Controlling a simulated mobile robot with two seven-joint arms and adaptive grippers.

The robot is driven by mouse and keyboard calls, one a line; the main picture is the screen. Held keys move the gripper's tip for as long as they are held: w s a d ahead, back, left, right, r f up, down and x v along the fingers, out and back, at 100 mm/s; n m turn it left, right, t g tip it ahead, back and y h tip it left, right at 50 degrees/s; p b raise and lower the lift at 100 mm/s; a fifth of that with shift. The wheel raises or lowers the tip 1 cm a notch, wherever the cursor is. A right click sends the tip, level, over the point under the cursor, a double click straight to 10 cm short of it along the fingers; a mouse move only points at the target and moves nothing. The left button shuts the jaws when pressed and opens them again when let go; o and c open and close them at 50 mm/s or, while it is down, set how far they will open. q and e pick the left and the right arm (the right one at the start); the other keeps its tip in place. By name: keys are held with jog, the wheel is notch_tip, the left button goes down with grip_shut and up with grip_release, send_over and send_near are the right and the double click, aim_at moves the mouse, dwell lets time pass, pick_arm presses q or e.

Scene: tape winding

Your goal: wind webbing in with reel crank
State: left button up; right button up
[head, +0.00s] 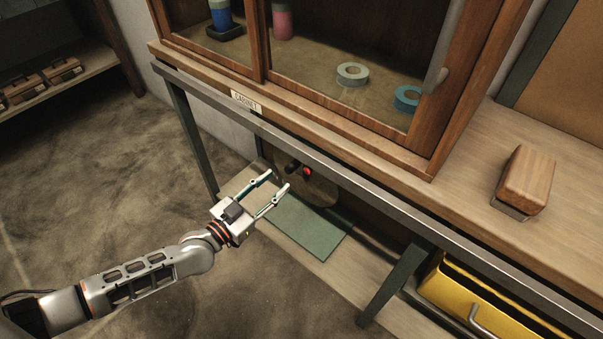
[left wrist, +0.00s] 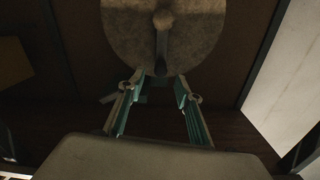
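A round reel disc (head: 322,188) sits under the bench in the head view, partly hidden by the bench rail. A dark crank handle (head: 292,167) and a small red knob (head: 307,171) show at its upper left. In the left wrist view the disc (left wrist: 125,35) fills the top middle, with a crank arm (left wrist: 162,42) pointing down from its hub. My left gripper (head: 279,180) is open and empty just short of the reel. Its fingers (left wrist: 160,78) stand apart below the crank arm's end. I cannot make out the webbing clearly. My right gripper is out of view.
A green mat (head: 303,228) lies on the low shelf below the reel. A bench leg (head: 395,285) and a yellow bin (head: 480,305) stand to the right. The cabinet (head: 300,108) with tape rolls (head: 352,74) and a wooden block (head: 525,178) are on the bench. The left floor is clear.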

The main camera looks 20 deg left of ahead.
aim_at(287, 173)
pick_arm(q)
jog(key=shift+w+d, duration=0.15)
jog(key=shift+w, duration=0.45)
jog(key=b+x, duration=0.1)
jog(key=x, duration=0.4)
jog(key=shift+w+d+f+b, duration=0.1)
jog(key=shift+w+d+b, duration=0.05)
jog(key=shift+w+b, duration=0.2)
jog(key=shift+w+d, duration=0.15)
jog(key=shift+w, duration=0.25)
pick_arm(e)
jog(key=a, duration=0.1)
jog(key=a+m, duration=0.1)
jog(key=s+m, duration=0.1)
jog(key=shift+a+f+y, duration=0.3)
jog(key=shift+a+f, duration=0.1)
pick_arm(q)
grip_shut()
